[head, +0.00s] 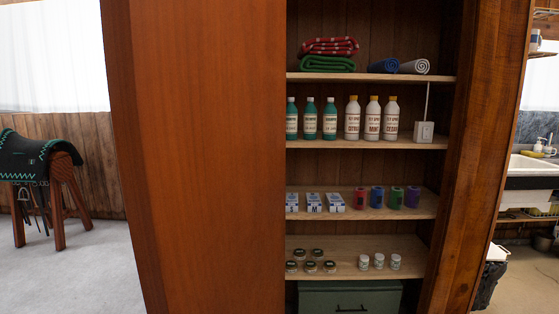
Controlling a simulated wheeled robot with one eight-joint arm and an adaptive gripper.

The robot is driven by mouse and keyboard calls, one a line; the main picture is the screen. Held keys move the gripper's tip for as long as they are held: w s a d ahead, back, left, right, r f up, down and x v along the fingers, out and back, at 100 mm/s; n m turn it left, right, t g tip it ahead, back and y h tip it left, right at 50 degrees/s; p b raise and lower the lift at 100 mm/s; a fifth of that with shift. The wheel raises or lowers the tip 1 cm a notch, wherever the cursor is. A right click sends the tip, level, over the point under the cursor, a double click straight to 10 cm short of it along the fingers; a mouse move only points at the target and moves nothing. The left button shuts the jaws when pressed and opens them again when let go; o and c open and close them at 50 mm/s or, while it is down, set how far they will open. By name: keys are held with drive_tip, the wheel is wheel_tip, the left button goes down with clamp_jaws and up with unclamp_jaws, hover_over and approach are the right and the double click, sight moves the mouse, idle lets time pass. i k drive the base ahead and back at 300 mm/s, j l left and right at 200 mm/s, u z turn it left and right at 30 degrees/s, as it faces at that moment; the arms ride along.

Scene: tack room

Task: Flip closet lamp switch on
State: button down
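The closet (460,190) stands in front of me in the head view, with its right part open and showing shelves. A small pale grey switch box (424,132) is at the right end of the second shelf from the top, with a thin light cord or conduit running up from it. Whether the switch is on or off is too small to tell. No lamp is visible. A large reddish-brown wooden panel (205,150) covers the closet's left part. My gripper is not in view.
Bottles (352,118) stand left of the switch box on its shelf. Folded blankets (329,54) lie above; boxes, colored rolls and jars sit below. A saddle stand (57,190) is at far left, a sink (533,165) at far right. Grey floor (85,275) at left is clear.

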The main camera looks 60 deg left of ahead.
sight(426, 130)
drive_tip(key=i+j+u, duration=0.15)
drive_tip(key=u, duration=0.35)
drive_tip(key=i+u, duration=0.35)
drive_tip(key=u, duration=0.15)
drive_tip(key=i+u, duration=0.25)
drive_tip(key=u, duration=0.25)
drive_tip(key=i+l+u, duration=0.2)
drive_tip(key=u, duration=0.3)
